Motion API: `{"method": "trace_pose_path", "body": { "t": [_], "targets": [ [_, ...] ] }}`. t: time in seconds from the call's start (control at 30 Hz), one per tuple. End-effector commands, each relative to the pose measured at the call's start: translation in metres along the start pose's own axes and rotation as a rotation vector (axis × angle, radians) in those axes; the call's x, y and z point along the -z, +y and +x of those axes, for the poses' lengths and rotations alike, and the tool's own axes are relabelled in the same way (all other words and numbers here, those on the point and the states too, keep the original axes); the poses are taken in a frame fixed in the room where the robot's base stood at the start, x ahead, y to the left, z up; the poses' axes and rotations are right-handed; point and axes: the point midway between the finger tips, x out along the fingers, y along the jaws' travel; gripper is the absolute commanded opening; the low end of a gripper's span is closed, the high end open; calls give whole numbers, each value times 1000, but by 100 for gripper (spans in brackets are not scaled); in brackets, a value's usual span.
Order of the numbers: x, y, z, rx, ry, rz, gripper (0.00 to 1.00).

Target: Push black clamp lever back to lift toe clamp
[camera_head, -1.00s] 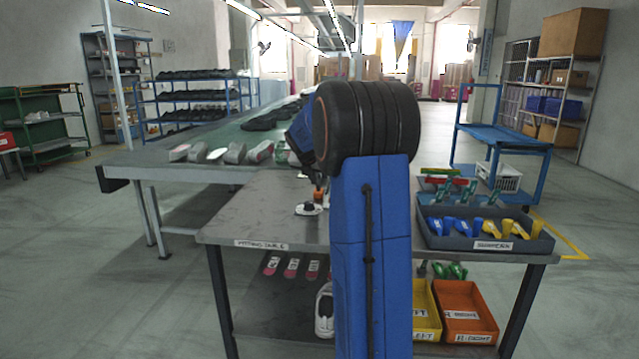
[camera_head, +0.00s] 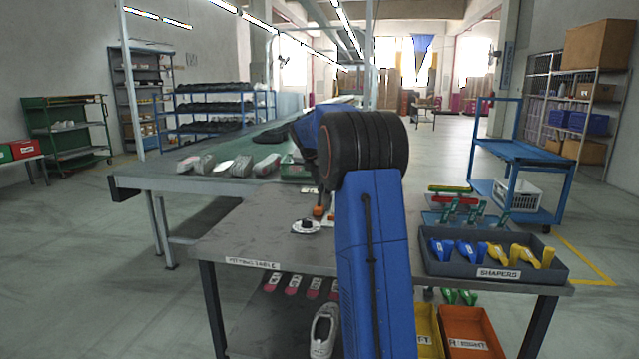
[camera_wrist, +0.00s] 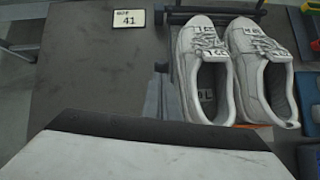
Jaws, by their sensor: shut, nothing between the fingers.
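In the wrist view, a pair of white lace-up shoes (camera_wrist: 213,70) stands side by side, toes toward the top of the picture. A black bar (camera_wrist: 215,17) runs across beyond the toes; I cannot tell for sure which part is the clamp lever or the toe clamp. My gripper (camera_wrist: 160,140) fills the bottom of this view as a broad black and pale shape, shut and empty, apart from the shoes in the picture. In the head view my blue arm hides most of this spot.
A size 41 card (camera_wrist: 129,18) lies left of the shoes on the grey fitting table (camera_head: 235,235). A grey shapers tray (camera_head: 470,271) stands at right. The table's left part is mostly clear.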

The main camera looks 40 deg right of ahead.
Motion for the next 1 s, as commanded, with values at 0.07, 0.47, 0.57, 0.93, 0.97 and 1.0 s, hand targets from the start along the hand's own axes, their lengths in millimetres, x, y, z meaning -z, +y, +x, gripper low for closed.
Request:
{"method": "trace_pose_path", "body": {
  "t": [0.07,0.47,0.57,0.93,0.97,1.0],
  "targets": [
    [-6,1,6,1,1,0,0],
    [-23,4,28,0,-1,1,0],
    [-25,4,31,1,-1,0,0],
    [-23,3,37,5,6,-1,0],
    [-23,3,38,5,7,-1,0],
    [-22,3,38,5,8,-1,0]
  ]
}}
